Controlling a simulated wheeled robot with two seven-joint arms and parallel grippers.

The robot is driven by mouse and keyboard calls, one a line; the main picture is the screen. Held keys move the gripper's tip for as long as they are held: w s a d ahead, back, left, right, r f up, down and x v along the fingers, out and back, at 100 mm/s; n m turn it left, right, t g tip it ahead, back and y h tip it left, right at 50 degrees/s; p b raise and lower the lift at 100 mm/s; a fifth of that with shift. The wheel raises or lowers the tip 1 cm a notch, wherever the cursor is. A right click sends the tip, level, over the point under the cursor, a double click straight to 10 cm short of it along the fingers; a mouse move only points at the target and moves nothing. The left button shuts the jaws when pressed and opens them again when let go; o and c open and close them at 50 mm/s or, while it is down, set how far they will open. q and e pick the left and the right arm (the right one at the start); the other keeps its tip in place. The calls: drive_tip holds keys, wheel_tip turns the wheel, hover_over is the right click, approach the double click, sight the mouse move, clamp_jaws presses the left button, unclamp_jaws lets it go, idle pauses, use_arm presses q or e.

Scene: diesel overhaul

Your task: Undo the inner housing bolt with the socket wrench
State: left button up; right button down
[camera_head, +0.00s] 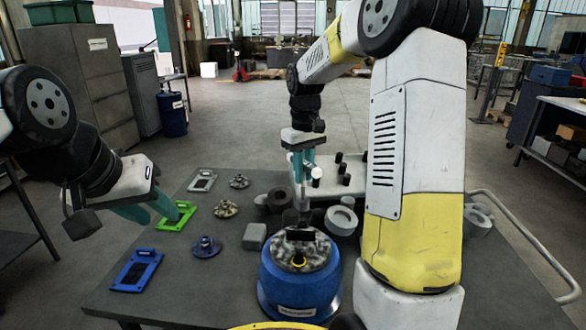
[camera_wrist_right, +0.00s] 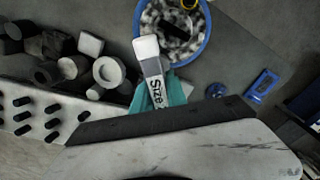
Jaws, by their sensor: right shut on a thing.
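The blue round housing (camera_head: 300,291) stands at the front middle of the table with a speckled grey top. It also shows at the top of the right wrist view (camera_wrist_right: 207,40). A black block and a small yellow ring (camera_head: 299,262) show on its top; I cannot make out the inner bolt. My right gripper (camera_head: 303,167) is shut on the socket wrench, above and behind the housing. The wrench (camera_wrist_right: 153,70), with a pale head and a "Size" label, points toward the housing in the wrist view. Contact cannot be told. My left gripper (camera_head: 148,210) is open and empty near a green plate.
The green plate (camera_head: 169,222), a blue plate (camera_head: 130,278) and several flanged parts lie on the table's left. A grey block (camera_head: 255,236) stands beside the housing. A light tray with black pegs (camera_wrist_right: 22,122) and grey rings lie behind and right.

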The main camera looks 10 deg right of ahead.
sight(303, 199)
drive_tip(key=m, duration=0.3)
drive_tip(key=f+m, duration=0.1)
drive_tip(key=m, duration=0.2)
drive_tip(key=shift+m, duration=0.3)
drive_tip(key=m, duration=0.3)
drive_tip(key=shift+f, duration=0.15)
drive_tip(key=m, duration=0.4)
drive_tip(key=shift+f, duration=1.9)
drive_tip(key=shift+f, duration=0.1)
